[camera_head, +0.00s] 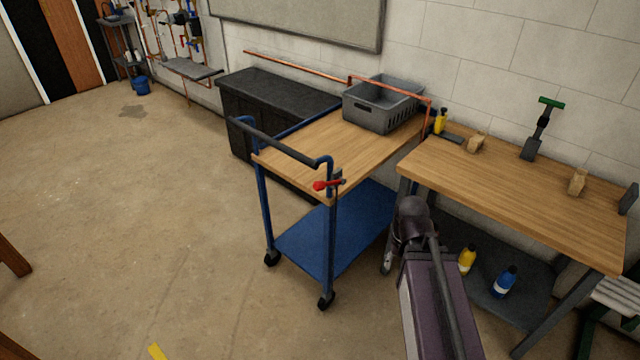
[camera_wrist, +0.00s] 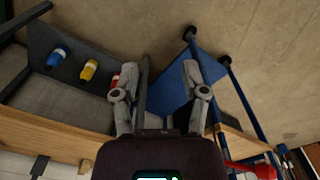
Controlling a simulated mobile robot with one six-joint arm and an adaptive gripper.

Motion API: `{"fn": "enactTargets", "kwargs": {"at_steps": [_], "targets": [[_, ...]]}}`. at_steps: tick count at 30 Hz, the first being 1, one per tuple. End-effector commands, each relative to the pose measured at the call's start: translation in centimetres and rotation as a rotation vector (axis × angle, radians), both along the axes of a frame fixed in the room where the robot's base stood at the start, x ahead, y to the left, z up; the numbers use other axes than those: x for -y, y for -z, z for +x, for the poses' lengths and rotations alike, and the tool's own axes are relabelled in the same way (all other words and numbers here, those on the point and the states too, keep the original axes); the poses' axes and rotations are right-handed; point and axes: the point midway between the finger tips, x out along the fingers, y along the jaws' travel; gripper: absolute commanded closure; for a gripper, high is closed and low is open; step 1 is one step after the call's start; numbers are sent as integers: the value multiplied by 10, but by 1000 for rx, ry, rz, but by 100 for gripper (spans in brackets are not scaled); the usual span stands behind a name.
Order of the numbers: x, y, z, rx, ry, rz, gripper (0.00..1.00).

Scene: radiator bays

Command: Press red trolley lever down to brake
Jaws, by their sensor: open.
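The blue trolley (camera_head: 330,235) has a wooden top and a dark push handle (camera_head: 275,140) at its near-left end. Its red lever (camera_head: 322,185) sits at the near corner below the handle and sticks out to the left, looking roughly level. A red part, apparently this lever (camera_wrist: 250,170), shows at the bottom right of the wrist view. My gripper (camera_head: 388,262) hangs low, right of the trolley's near corner and apart from the lever. In the wrist view my gripper (camera_wrist: 161,80) has its two fingers spread with nothing held between them.
A grey crate (camera_head: 382,103) stands on the trolley's far end. A wooden workbench (camera_head: 520,195) is close on the right, with yellow (camera_head: 467,260) and blue (camera_head: 504,282) bottles on its lower shelf. A black cabinet (camera_head: 275,95) stands behind the trolley.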

Motion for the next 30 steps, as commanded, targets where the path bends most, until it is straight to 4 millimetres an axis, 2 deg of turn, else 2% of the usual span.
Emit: {"fn": "enactTargets", "kwargs": {"at_steps": [4,6,8,14,17,24,30], "targets": [[0,0,0,0,0,0,43],[0,0,0,0,1,1,22],[-1,1,1,1,5,5,7],[-5,10,12,7,67,73,7],[-15,17,22,9,132,148,7],[-53,33,62,-17,372,432,7],[-82,32,101,-100,603,711,7]]}}
